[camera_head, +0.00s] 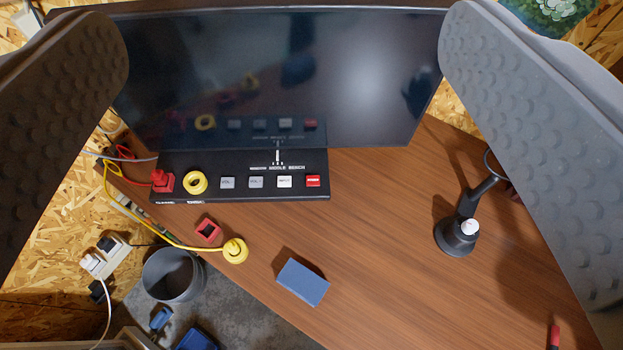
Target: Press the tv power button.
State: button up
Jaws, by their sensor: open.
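The tv (375,75) is a wide dark screen standing at the back of the wooden bench, and its glass reflects the row of buttons. A black control panel (240,190) lies in front of it. On the panel's right end is a small red button (313,181), apparently the power button; its label is too small to read surely. Beside it are a white button (284,182) and two grey buttons (256,182). My gripper (283,110) is open and empty, its two broad grey fingers at the left and right picture edges, with the panel seen between them.
A red plug (163,181) and a yellow ring (195,182) sit on the panel's left. A yellow plug (235,250) with cable, a red hollow block (208,231) and a blue block (302,282) lie in front. A black stand (457,236) is at right. The bench (390,260) middle is clear.

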jog(key=shift+c, duration=0.3)
grip_shut()
dwell(1.5)
